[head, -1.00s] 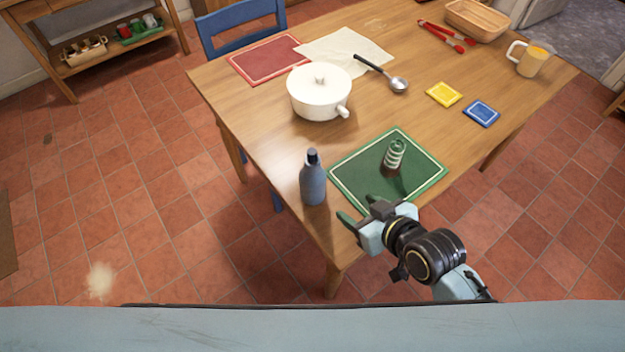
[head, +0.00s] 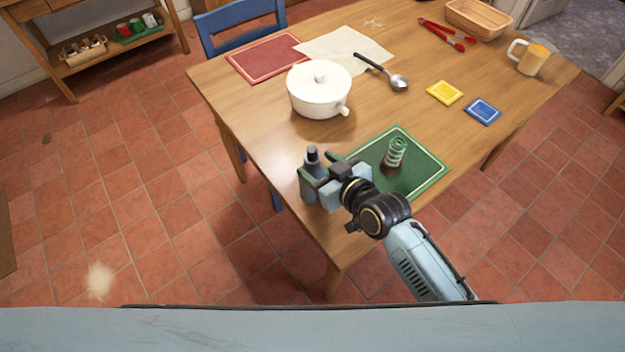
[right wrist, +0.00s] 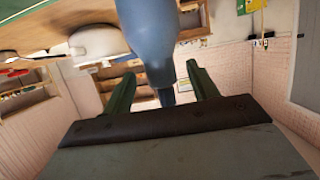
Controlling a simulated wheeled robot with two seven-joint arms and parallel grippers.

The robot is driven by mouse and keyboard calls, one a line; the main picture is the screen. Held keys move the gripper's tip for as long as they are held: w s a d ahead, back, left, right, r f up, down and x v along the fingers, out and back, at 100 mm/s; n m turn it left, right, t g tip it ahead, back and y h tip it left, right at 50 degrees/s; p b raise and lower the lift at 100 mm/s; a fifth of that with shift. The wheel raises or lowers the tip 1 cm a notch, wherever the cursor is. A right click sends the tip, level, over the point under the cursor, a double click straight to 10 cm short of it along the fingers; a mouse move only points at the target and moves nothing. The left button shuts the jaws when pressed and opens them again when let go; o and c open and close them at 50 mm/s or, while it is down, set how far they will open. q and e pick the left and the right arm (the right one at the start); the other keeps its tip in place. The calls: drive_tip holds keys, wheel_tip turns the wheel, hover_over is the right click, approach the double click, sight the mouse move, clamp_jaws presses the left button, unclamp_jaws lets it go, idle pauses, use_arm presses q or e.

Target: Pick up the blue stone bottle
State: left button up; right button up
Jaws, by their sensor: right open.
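The blue stone bottle (head: 312,163) stands upright near the table's front left corner in the head view, its lower body partly hidden by my right gripper. My right gripper (head: 318,172) is open, with its green fingers reaching up to the bottle's body. In the right wrist view the bottle (right wrist: 153,40) extends between the two open green fingers (right wrist: 163,92), with its dark neck pointing down in the picture. I cannot tell whether either finger touches it. My left gripper is not in view.
A white lidded pot (head: 318,92) stands behind the bottle. A ladle (head: 398,83), yellow (head: 444,92) and blue (head: 482,111) coasters lie farther back. The table's front edge is close.

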drive_tip(key=shift+b+x, duration=0.35)
drive_tip(key=shift+x, duration=2)
drive_tip(key=shift+c, duration=0.5)
clamp_jaws()
